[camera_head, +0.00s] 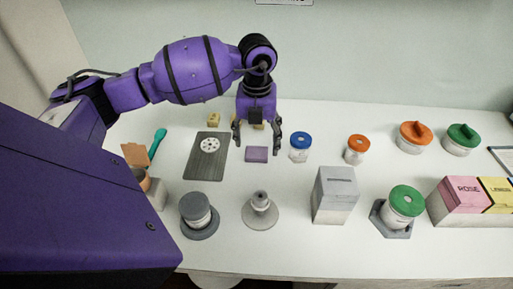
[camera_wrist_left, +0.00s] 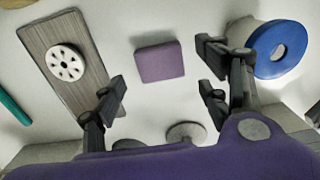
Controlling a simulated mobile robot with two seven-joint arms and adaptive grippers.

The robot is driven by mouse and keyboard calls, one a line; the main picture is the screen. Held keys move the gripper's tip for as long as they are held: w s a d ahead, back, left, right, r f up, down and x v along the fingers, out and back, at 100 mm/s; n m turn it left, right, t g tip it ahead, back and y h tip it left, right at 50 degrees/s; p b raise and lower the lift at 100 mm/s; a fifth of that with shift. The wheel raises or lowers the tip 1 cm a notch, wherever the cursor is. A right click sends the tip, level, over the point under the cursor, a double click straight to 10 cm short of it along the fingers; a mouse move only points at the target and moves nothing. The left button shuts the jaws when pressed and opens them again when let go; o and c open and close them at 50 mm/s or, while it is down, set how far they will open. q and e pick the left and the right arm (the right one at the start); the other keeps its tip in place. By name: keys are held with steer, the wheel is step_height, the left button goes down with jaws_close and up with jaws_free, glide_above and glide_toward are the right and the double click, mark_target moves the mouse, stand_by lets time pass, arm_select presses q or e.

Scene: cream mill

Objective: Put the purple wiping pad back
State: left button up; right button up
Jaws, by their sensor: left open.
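The purple wiping pad (camera_head: 257,154) lies flat on the white table, between the dark board and the blue-lidded jar. In the left wrist view the pad (camera_wrist_left: 159,61) sits ahead of and between the open fingers, apart from them. My left gripper (camera_head: 257,143) points down above the table by the far side of the pad, open and empty. It also shows in the left wrist view (camera_wrist_left: 165,95). My right gripper is in neither view.
A dark grey board (camera_head: 203,168) with a white perforated disc (camera_head: 210,145) lies left of the pad. A blue-lidded jar (camera_head: 300,147) stands close on the right. A grey cone-like stand (camera_head: 260,210), a grey box (camera_head: 335,195) and a grey pot (camera_head: 198,213) stand nearer the front.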

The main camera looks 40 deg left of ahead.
mark_target(257, 151)
arm_select(q)
step_height(257, 151, up, 8)
